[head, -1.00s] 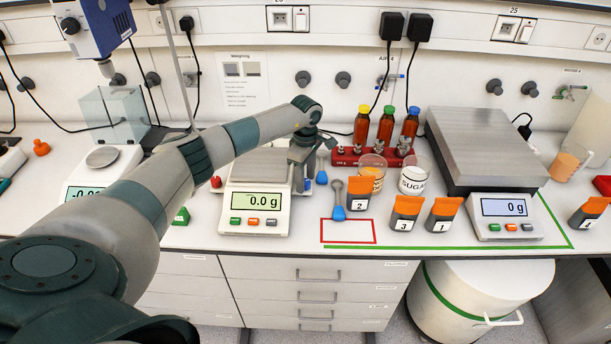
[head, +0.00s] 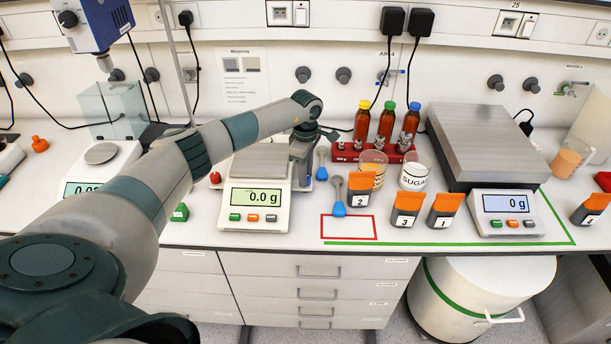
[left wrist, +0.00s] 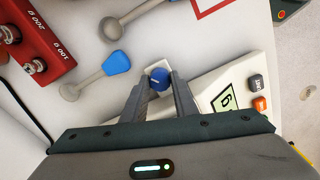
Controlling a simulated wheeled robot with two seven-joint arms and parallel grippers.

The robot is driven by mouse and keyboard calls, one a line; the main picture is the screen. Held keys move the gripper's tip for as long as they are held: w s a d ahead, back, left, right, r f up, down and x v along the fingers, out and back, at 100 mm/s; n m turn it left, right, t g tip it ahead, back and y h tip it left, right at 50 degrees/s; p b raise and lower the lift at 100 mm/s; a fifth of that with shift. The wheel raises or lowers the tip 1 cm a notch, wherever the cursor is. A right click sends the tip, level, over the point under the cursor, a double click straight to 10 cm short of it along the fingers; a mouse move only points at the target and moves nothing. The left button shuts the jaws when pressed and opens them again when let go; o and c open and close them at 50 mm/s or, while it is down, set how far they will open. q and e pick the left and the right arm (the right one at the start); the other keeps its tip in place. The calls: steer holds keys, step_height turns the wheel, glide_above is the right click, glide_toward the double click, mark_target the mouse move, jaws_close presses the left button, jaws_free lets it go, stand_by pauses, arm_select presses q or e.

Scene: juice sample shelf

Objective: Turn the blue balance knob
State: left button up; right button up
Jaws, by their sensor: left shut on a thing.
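The blue balance knob (left wrist: 159,78) sits on the side of the white balance (head: 253,222). In the left wrist view it lies between the two fingertips of my left gripper (left wrist: 160,84), which is shut on it. A pale line shows on the knob's face. In the head view my left gripper (head: 303,178) reaches down at the balance's right side and hides most of the knob. The balance display (head: 256,197) reads 0.0 g. My right gripper is not in view.
A red knob (head: 215,177) is on the balance's left side. Blue-handled spoons (head: 339,209) lie close on the right, by a red weight block (head: 348,155). Orange-topped packets (head: 407,208) and a large scale (head: 506,206) stand further right. The red-outlined area (head: 348,228) is empty.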

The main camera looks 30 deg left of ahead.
arm_select(q)
steer(key=n+b, duration=0.2)
steer(key=n, duration=0.1)
steer(key=shift+f+b, duration=0.15)
steer(key=shift+b, duration=0.2)
steer(key=n+b, duration=0.2)
steer(key=n, duration=0.1)
steer(key=shift+n, duration=0.3)
steer(key=n+b, duration=0.2)
steer(key=n, duration=0.1)
steer(key=shift+n, duration=0.3)
steer(key=shift+r+n+b, duration=0.2)
steer(key=shift+n+b, duration=0.55)
steer(key=shift+n, duration=0.85)
steer(key=o, duration=1.1)
steer(key=shift+c, duration=0.2)
steer(key=shift+r, duration=0.15)
